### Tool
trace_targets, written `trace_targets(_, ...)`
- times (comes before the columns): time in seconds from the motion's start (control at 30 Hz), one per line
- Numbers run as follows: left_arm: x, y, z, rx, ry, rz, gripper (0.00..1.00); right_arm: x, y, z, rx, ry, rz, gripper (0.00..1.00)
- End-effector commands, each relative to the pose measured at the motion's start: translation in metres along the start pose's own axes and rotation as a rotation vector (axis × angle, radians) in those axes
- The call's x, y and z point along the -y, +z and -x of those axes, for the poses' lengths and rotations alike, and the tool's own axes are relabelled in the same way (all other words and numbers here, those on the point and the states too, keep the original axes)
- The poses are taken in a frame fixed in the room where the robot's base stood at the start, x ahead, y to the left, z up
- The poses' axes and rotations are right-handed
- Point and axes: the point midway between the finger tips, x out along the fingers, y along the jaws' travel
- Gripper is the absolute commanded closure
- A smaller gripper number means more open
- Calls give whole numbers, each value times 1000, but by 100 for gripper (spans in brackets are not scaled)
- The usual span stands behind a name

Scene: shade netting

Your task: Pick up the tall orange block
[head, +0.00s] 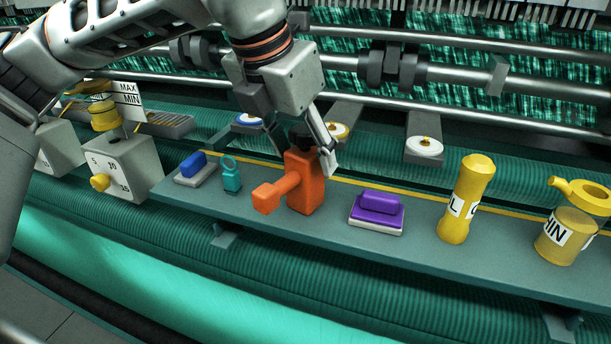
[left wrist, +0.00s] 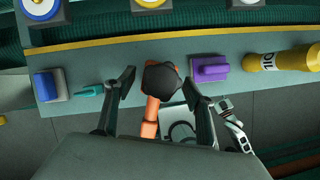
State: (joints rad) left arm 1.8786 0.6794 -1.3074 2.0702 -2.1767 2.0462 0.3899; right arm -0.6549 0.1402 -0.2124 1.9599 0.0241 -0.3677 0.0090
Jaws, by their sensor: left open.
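The tall orange block (head: 303,188) stands upright on the grey shelf, with a black top and an orange arm sticking out toward the front left. In the left wrist view its black top (left wrist: 161,78) hides much of its body. My left gripper (head: 303,148) is open, pointing down at the block's upper part. In the left wrist view one finger of the gripper (left wrist: 161,80) is on each side of the black top, with gaps visible there. Contact lower down cannot be made out.
On the shelf (head: 330,226), a teal piece (head: 232,176) and a blue-topped block (head: 193,165) stand left of the orange block. A purple block (head: 377,211), a yellow bottle (head: 466,200) and a yellow can (head: 566,236) stand to its right. Rollers and rails run behind.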

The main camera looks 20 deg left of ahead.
Motion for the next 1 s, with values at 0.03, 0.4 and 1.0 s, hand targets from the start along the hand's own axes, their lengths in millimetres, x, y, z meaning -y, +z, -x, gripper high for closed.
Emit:
trace_targets(0.03, -2, -3, -7, -3, -1, 0, 46, -1, -3, 1, -2, 1, 1, 46)
trace_targets(0.4, -2, -2, -29, 1, -1, -1, 46, -2, -8, 0, -9, 2, 2, 46)
trace_targets(1.0, -2, -1, -27, 2, -2, -1, 97, -2, -9, 0, -12, 2, 1, 46)
